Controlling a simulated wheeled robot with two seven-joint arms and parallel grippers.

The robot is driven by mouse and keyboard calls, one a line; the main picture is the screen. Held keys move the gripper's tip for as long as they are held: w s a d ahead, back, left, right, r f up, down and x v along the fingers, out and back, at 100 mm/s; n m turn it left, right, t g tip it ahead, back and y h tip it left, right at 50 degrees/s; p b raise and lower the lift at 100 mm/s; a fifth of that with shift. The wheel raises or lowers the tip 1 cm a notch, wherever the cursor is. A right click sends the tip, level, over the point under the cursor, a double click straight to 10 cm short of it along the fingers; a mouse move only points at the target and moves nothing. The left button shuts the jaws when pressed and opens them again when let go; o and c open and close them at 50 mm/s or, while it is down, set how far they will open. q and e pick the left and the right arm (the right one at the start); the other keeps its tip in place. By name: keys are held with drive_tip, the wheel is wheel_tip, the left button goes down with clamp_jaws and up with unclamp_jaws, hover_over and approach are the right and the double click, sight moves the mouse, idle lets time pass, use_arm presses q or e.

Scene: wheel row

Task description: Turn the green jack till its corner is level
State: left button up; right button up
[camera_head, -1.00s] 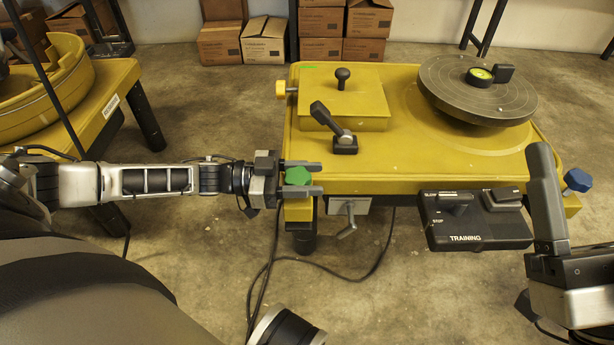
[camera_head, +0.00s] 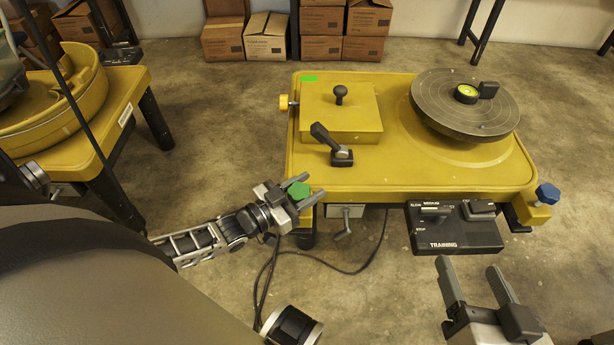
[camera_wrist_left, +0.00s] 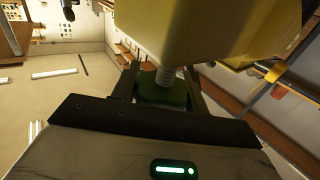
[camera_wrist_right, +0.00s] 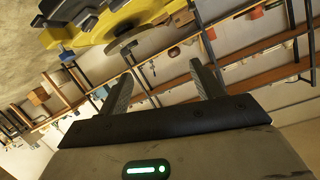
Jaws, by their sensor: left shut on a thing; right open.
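The green jack (camera_head: 299,189) is a green knob at the front left corner of the yellow machine table (camera_head: 400,177). My left gripper (camera_head: 301,191) is shut on it, one finger on each side. In the left wrist view the green knob (camera_wrist_left: 163,92) sits between the fingers under a threaded screw. The round level (camera_head: 467,92) with a yellow-green face lies on the tilted grey disc (camera_head: 432,100); its bubble is too small to read. My right gripper (camera_head: 477,284) is open and empty in front of the table, below the control box.
A blue jack (camera_head: 547,193) is at the front right corner. The black control box (camera_head: 453,232) marked TRAINING hangs at the front edge beside a small crank (camera_head: 343,234). Cables lie on the floor. Another yellow machine (camera_head: 80,110) stands at left; cardboard boxes (camera_head: 265,38) are behind.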

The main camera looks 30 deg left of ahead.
use_arm(q)
drive_tip(key=shift+r+n+t+y+p, duration=0.25)
drive_tip(key=shift+n+t+y+p, duration=0.25)
drive_tip(key=shift+y, duration=0.4)
drive_tip(key=shift+w+a+f+n+y+p, duration=0.15)
drive_tip(key=shift+n+y+p, duration=0.35)
drive_tip(key=shift+n+y, duration=0.65)
drive_tip(key=shift+s+a+n+y+p, duration=0.15)
drive_tip(key=shift+n+y+p, duration=0.4)
drive_tip(key=shift+y, duration=1)
use_arm(e)
drive_tip(key=shift+d+f+g+h, duration=0.3)
drive_tip(key=shift+f+g, duration=0.1)
drive_tip(key=shift+f, duration=0.15)
drive_tip(key=shift+d+f+g+h, duration=0.3)
drive_tip(key=shift+f+g, duration=0.1)
drive_tip(key=shift+f, duration=0.15)
use_arm(q)
drive_tip(key=shift+w, duration=0.1)
drive_tip(key=o, duration=1)
